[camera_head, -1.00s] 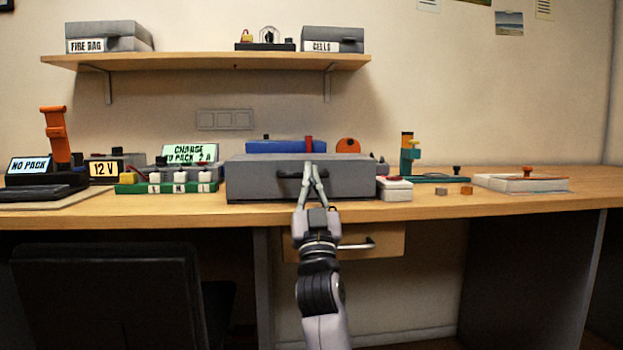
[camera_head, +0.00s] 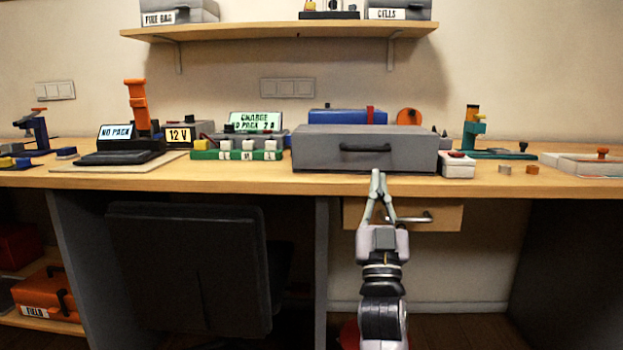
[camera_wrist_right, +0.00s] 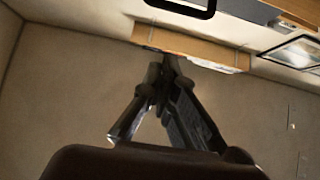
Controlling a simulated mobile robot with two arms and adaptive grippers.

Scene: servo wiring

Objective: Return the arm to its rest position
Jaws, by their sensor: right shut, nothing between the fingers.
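My right arm comes up from the bottom of the head view. Its gripper (camera_head: 376,174) is shut and empty, with the fingertips together just below the front of the grey case (camera_head: 325,149) on the desk. The wooden drawer (camera_head: 445,217) with a metal handle is right behind the gripper. In the right wrist view the shut fingers (camera_wrist_right: 168,62) point toward a wooden strip and a dark handle. My left gripper is in neither view.
The wooden desk (camera_head: 245,180) runs across the view. A black chair (camera_head: 190,265) stands under it at the left. A green terminal strip (camera_head: 235,155) and a small white box with a red button (camera_head: 458,168) flank the case. Open space lies below the desk at the right.

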